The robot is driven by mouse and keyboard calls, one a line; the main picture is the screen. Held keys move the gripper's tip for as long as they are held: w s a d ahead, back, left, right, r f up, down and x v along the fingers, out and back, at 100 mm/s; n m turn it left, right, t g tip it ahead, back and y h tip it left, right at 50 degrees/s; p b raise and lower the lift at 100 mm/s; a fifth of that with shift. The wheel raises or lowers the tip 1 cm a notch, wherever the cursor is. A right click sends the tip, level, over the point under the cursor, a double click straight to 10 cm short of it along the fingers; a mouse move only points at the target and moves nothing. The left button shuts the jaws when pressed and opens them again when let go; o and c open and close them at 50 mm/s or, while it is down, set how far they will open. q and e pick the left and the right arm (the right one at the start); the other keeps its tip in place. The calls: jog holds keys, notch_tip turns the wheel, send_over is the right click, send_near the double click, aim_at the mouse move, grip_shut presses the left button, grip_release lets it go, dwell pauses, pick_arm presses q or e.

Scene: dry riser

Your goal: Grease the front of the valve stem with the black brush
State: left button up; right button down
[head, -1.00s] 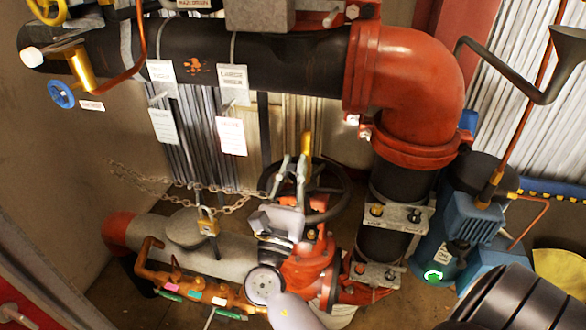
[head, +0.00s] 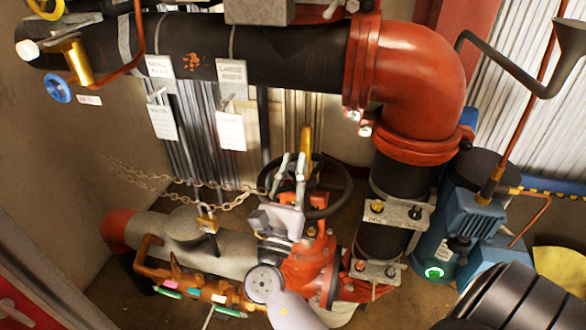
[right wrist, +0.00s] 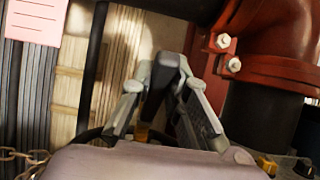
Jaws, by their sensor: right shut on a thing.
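My right gripper (head: 290,162) reaches up from the bottom of the head view to the black handwheel (head: 343,198) of the red valve (head: 312,262). In the right wrist view its fingers (right wrist: 164,75) close on a dark, narrow piece, likely the black brush (right wrist: 156,88); its bristles cannot be made out. A yellow upright rod (head: 306,142), likely the valve stem, rises just right of the fingertips in the head view. Whether the brush touches it cannot be told. My left gripper is not in view.
A large black pipe (head: 290,62) with hanging tags and a red elbow (head: 415,75) stand behind and right. A chain (head: 235,205) runs left of the valve. A blue pump unit (head: 475,225) stands right. Small coloured-handled copper valves (head: 190,283) sit low left.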

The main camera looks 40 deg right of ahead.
aim_at(291, 164)
jog(key=shift+r, duration=0.6)
jog(key=shift+p, duration=0.3)
jog(key=shift+r+p, duration=1.1)
jog(key=shift+r, duration=0.35)
jog(key=shift+r+p, duration=1.15)
jog(key=shift+r, duration=0.2)
jog(key=shift+r+p, duration=1.2)
jog(key=shift+r, duration=0.1)
jog(key=shift+f, duration=0.15)
